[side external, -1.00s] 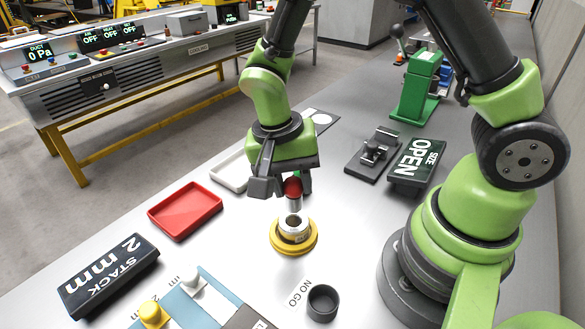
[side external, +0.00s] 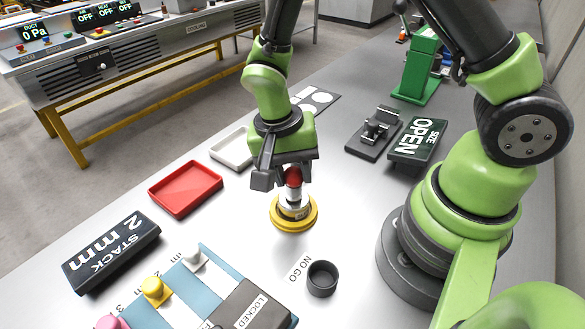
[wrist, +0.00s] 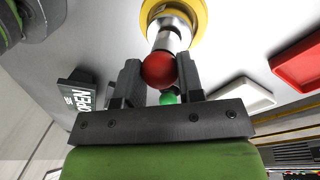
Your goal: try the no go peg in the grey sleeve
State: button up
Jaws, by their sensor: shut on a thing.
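The no go peg has a red ball head (side external: 293,177) and a silver shank; its head also shows in the wrist view (wrist: 159,70). My gripper (side external: 288,176) is shut on it, with a finger on each side of the head. The grey sleeve (side external: 293,212) stands upright in a round yellow base (side external: 309,222). The peg's lower end is at the sleeve's mouth. I cannot tell whether it is inside or how deep. In the wrist view, the shank (wrist: 172,38) runs to the sleeve within the yellow ring. A green ball (wrist: 168,97) shows behind the red head.
A dark cup (side external: 322,278) stands beside a NO GO label (side external: 299,269). A red tray (side external: 186,188) and a white tray (side external: 232,148) lie to the left. An OPEN sign block (side external: 417,141) and a clamp-like fixture (side external: 374,133) stand at the right. A LOCKED block (side external: 250,307) is in front.

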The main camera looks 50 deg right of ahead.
jog(key=shift+f, duration=0.45)
dwell(1.8)
jog(key=shift+r, duration=0.1)
jog(key=shift+r, duration=2.65)
notch_tip(320, 180, up, 2)
jog(key=shift+f, duration=3.3)
jog(key=shift+f, duration=0.45)
